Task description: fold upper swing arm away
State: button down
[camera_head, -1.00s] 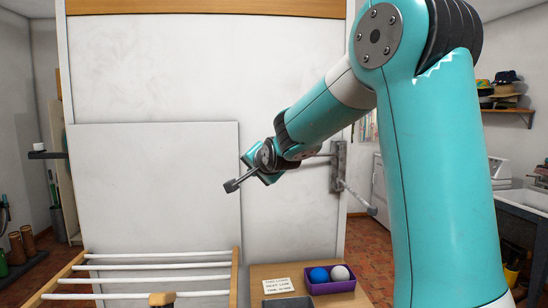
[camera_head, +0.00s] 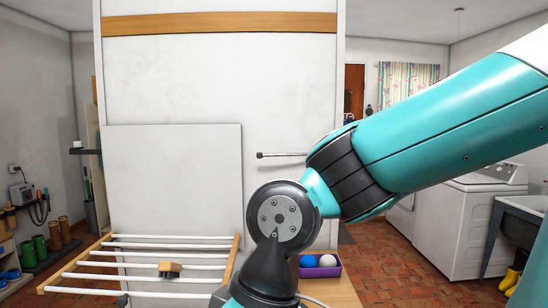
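The upper swing arm (camera_head: 285,155) shows as a thin grey rod with a dark tip, sticking out level to the left in front of the white wall panel. Its right end and the wall bracket are hidden behind my arm. A lower swing arm is not visible now. My arm crosses the right and middle of the view, and its dark round joint is below the rod. My gripper's fingers are not in view, so I cannot see whether they touch or hold anything.
A drying rack (camera_head: 170,243) with white bars and a brush (camera_head: 170,270) stands at the lower left. A purple tray (camera_head: 322,270) holds a blue ball (camera_head: 308,261) and a white ball (camera_head: 327,260) on a wooden surface. A washing machine (camera_head: 455,225) and sink (camera_head: 522,208) stand right.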

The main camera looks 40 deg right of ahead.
aim_at(259, 155)
jog(key=u, duration=0.4)
jog(key=i, duration=1.05)
jog(key=z, duration=0.5)
